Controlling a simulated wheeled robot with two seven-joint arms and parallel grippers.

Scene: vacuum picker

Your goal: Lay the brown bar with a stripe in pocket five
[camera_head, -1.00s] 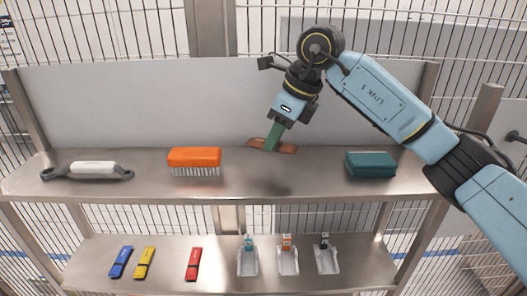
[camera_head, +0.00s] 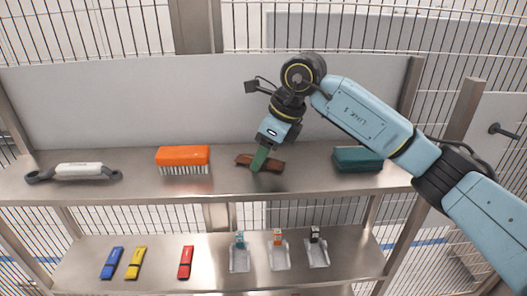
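A brown bar (camera_head: 273,163) is on or just above the upper shelf, right of the orange brush. Its stripe cannot be made out. My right gripper (camera_head: 266,147) is above it, shut on a green block-like picker (camera_head: 259,158). The picker's lower end overlaps the bar's middle and appears to touch it. Part of the bar is hidden behind it. No numbers show, so I cannot tell which place is pocket five. My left gripper is out of view.
The upper shelf (camera_head: 217,185) also bears a grey-and-white tool (camera_head: 78,170), the orange brush (camera_head: 183,156) and a teal block (camera_head: 358,158). The lower shelf (camera_head: 212,265) has blue (camera_head: 112,263), yellow (camera_head: 136,263) and red (camera_head: 186,262) bars, and three white trays (camera_head: 279,258).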

